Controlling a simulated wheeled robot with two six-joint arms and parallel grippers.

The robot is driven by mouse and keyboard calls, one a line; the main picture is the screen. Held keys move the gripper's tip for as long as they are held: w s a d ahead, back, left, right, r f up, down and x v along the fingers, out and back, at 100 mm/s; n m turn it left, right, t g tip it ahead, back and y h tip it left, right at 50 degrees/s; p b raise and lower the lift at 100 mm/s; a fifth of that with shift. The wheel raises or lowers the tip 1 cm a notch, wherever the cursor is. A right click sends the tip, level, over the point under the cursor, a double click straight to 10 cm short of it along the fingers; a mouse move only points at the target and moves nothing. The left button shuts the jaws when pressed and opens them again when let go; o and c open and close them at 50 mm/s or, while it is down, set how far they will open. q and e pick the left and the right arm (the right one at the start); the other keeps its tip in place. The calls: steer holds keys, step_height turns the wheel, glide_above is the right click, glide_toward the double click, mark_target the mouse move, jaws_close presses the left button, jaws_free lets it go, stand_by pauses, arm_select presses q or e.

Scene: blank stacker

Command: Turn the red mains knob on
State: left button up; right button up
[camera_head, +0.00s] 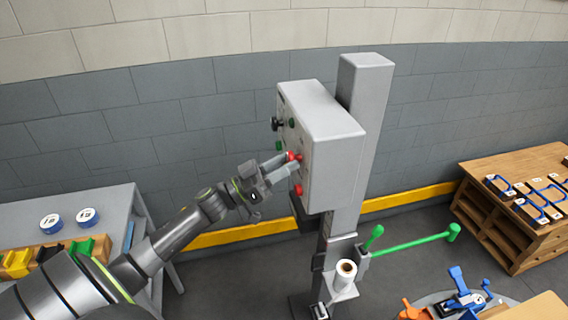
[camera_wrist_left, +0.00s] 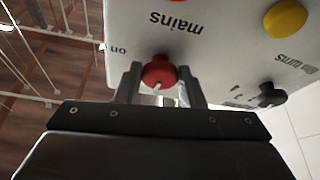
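The red mains knob (camera_wrist_left: 158,72) is on the face of the grey control box (camera_head: 330,135). In the left wrist view it sits between both fingers of my left gripper (camera_wrist_left: 160,88), which touch its sides with no clear gap. Its white pointer line faces the gripper's palm. The upside-down words "mains" and "on" are printed beside it, with "on" to the left of the knob. In the head view my left gripper (camera_head: 287,163) reaches the box face from the left, partly covering the knob (camera_head: 291,156). My right gripper is out of view.
A yellow button (camera_wrist_left: 285,18) and a black knob (camera_wrist_left: 270,95) are close by on the panel. Another red control (camera_head: 298,189) is below the gripper. A grey post (camera_head: 362,130) carries the box. A grey table (camera_head: 80,210) is at left, a wooden bench (camera_head: 520,170) at right.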

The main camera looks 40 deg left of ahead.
arm_select(q)
steer(key=c, duration=0.4)
steer(key=shift+c, duration=0.2)
steer(key=shift+w+a+r+m+g+h+b, duration=0.15)
steer(key=shift+m+g+h+b, duration=0.5)
steer(key=shift+m+g+b, duration=2.3)
steer(key=shift+w+a+r+m+g+h+b, duration=0.2)
steer(key=shift+m+h+b, duration=0.8)
steer(key=shift+m, duration=3.9)
steer(key=shift+a+f+m+g+h+b, duration=0.1)
steer(key=shift+m+g+h+b, duration=0.15)
steer(key=shift+m+g+b, duration=2.8)
steer(key=m+t+p, duration=0.1)
steer(key=m+t, duration=0.1)
steer(key=shift+t, duration=0.4)
steer(key=o, duration=1)
steer(key=shift+r, duration=0.1)
